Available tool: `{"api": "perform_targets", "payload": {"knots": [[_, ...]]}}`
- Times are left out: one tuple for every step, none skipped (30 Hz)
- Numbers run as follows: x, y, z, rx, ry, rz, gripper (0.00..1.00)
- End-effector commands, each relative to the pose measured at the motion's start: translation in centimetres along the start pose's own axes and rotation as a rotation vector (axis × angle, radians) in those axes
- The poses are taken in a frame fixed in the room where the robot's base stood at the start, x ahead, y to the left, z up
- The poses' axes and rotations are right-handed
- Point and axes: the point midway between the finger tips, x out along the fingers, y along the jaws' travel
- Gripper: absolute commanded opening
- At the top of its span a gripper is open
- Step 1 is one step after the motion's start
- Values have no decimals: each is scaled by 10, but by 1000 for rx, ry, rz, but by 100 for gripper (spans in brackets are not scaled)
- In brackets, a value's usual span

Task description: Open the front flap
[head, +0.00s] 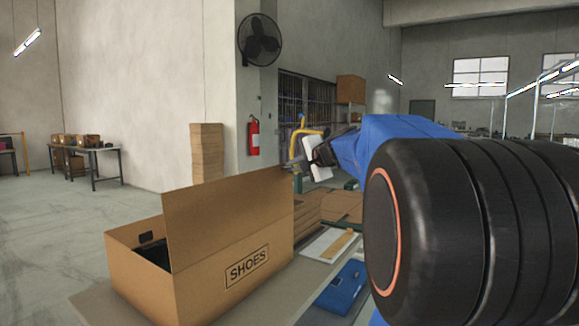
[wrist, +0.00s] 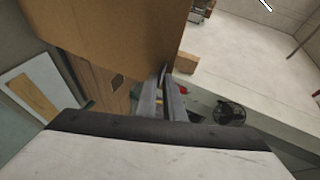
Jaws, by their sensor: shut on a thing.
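A brown cardboard box (head: 135,270) marked SHOES stands on a table at the lower left of the head view. Its front flap (head: 225,218) stands up, roughly upright, above the labelled wall. Part of the dark inside shows behind the flap's left end. My gripper (head: 289,169) is at the flap's upper right corner and is shut on its edge. In the wrist view the flap (wrist: 105,35) fills the upper left, and the two gripper fingers (wrist: 162,85) meet its edge. The far side of the box is hidden behind the flap.
The table (head: 95,297) has a blue item (head: 343,285) and a white board (head: 325,243) right of the box. Flat cardboard (head: 310,208) is stacked behind it. My arm fills the right side. Open floor lies to the left.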

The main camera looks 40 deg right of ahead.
Motion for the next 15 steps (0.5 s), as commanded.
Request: {"api": "perform_targets", "payload": {"knots": [[3, 14, 2, 3, -12, 19, 0], [2, 15, 1, 3, -12, 19, 0], [0, 16, 1, 4, -13, 20, 0], [-2, 17, 0, 4, -13, 20, 0], [-3, 18, 0, 5, -13, 20, 0], [-5, 20, -2, 4, -12, 20, 0], [-7, 21, -3, 4, -12, 20, 0], [-9, 23, -3, 3, -12, 21, 0], [-11, 25, -4, 3, -12, 21, 0], [-13, 27, -5, 3, -12, 21, 0], [-15, 29, -6, 4, -12, 22, 0], [-18, 32, -7, 4, -12, 22, 0], [-20, 34, -8, 4, -12, 22, 0], [-21, 36, -8, 4, -12, 22, 0], [-23, 38, -10, 4, -13, 22, 0]]}}
